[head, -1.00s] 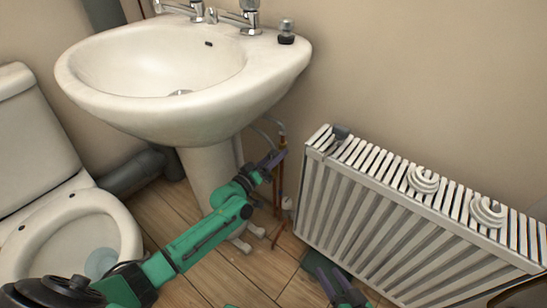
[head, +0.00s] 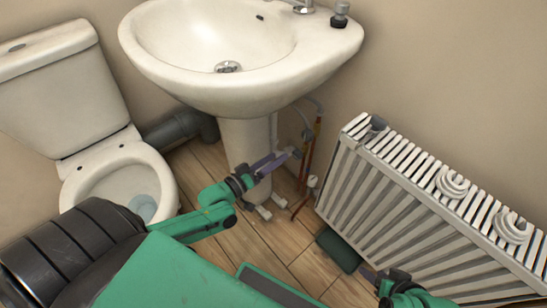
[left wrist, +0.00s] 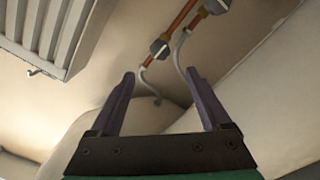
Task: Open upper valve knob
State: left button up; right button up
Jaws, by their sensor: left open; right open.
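Copper pipes with valves (head: 308,136) stand against the wall between the sink pedestal and the radiator. In the left wrist view, two dark valve bodies show on copper pipes, one nearer (left wrist: 160,48) and one at the top edge (left wrist: 215,6), each with a grey hose. I cannot tell surely which is the upper knob. My left gripper (head: 281,159) is open and empty, just left of the pipes and apart from them; its fingers (left wrist: 163,92) point toward the valves. My right gripper (head: 368,272) is open, low beside the radiator's front.
The white sink (head: 240,95) overhangs the pipes, with its pedestal (head: 245,140) at their left. The radiator (head: 410,210) stands close on the right, with coiled white items on top. The toilet (head: 120,185) is at left. A dark green object (head: 338,250) lies low by the radiator.

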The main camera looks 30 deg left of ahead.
dwell(0.3)
pick_arm(q)
jog(key=s+d+f+m+g+y, duration=0.1)
jog(key=s+d+f+m+g, duration=0.5)
jog(key=s+d+g, duration=0.3)
jog(key=s+a+f+g+y+p, duration=0.1)
jog(key=s+a+g+y+p, duration=0.2)
jog(key=s+p, duration=1)
jog(key=s+a+f+g+y+p, duration=0.1)
jog(key=s+a+g+y+p, duration=0.1)
jog(key=s+a+p, duration=0.8)
jog(key=s+g+p, duration=0.1)
jog(key=s+p, duration=0.2)
jog(key=p, duration=0.5)
jog(key=shift+s+g+y, duration=0.3)
jog(key=shift+y, duration=0.1)
pick_arm(e)
jog(key=s+d+f+g+h, duration=0.1)
jog(key=s+d, duration=0.4)
jog(key=s, duration=0.5)
jog(key=s+d+g+h, duration=0.2)
jog(key=s+d, duration=0.4)
jog(key=s, duration=0.3)
jog(key=shift+s+f+g, duration=0.4)
